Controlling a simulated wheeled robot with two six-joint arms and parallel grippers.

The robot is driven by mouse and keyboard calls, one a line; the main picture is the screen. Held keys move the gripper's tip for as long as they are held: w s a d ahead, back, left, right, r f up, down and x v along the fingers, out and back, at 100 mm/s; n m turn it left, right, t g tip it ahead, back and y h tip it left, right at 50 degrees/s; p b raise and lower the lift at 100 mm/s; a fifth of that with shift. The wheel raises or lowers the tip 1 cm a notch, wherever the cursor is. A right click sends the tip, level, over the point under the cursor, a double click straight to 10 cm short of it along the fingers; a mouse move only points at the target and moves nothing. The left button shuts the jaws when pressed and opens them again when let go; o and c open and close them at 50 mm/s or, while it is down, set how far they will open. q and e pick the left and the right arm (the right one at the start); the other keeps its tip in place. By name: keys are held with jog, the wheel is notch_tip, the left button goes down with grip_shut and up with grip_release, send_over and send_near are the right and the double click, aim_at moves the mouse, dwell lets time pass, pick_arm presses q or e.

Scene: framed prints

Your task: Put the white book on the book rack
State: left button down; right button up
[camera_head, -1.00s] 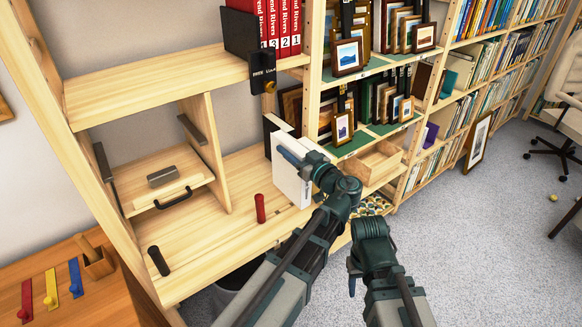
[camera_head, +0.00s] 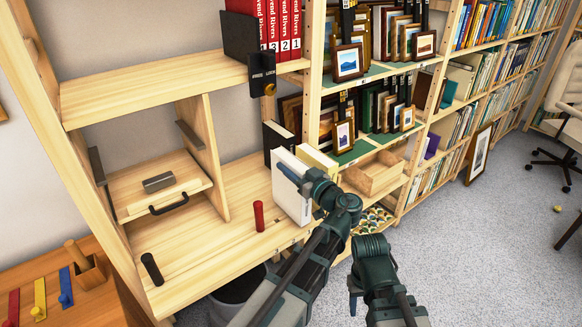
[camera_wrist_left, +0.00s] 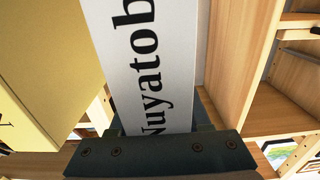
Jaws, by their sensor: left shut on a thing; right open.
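The white book (camera_head: 291,190) stands upright at the right end of the wooden lower shelf (camera_head: 215,245). My left gripper (camera_head: 298,180) is shut on its spine side; the fingertips are partly hidden. In the left wrist view the white spine (camera_wrist_left: 150,60) with black lettering rises from the dark gripper (camera_wrist_left: 155,145). A yellow book (camera_head: 317,160) stands just right of the white book in the head view, and shows at the left in the wrist view (camera_wrist_left: 35,60). I cannot tell which part is the book rack. My right gripper (camera_head: 353,298) is open and empty over the floor.
A black upright book or holder (camera_head: 278,140) stands behind the white book. A wooden box (camera_head: 375,175) and framed prints (camera_head: 347,62) are to the right.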

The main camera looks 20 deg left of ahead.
pick_arm(q)
jog(key=shift+f+b, duration=0.3)
jog(key=shift+f, duration=0.1)
jog(key=shift+c, duration=1.8)
grip_release()
jog(key=shift+r, duration=0.15)
